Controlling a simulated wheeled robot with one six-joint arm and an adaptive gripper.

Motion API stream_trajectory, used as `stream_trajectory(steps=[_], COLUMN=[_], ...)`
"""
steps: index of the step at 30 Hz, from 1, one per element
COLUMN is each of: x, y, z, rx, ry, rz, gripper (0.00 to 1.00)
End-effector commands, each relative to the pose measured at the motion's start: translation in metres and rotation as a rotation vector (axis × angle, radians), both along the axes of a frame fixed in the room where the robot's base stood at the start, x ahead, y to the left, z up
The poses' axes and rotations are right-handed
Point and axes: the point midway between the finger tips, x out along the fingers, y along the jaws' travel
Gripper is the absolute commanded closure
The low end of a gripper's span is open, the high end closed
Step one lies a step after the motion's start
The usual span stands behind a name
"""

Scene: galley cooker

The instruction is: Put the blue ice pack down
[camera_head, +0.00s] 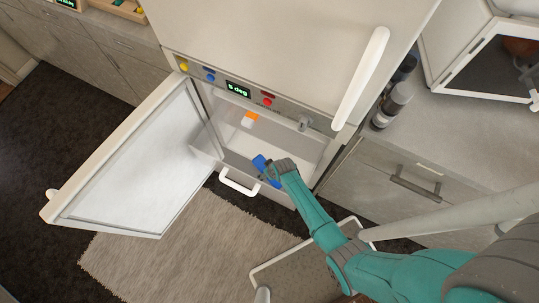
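The blue ice pack (260,162) is at the end of my gripper (268,170), at the front of the open fridge compartment. The fingers appear closed on the pack, though the dark gripper partly hides it. The pack is over the front part of a pulled-out drawer (228,160) with a white handle. I cannot tell whether the pack touches anything below it.
The fridge door (140,165) stands open to the left. An orange-and-white item (250,119) lies farther back in the compartment. A panel with a green display (238,89) is above. Dark jars (392,104) stand on the right counter (440,135).

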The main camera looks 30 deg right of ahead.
Motion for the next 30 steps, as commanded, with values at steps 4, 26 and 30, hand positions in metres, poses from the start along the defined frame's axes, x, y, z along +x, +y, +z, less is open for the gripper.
stream_trajectory(steps=[4,26,30], x=[-0.002,-0.041,-0.044], y=[-0.001,-0.01,-0.011], z=[0.008,0.103,0.111], rx=[0.0,-0.001,0.0], ry=[-0.002,-0.001,0.0], rz=[0.0,0.0,0.0], gripper=[0.15,0.15,0.15])
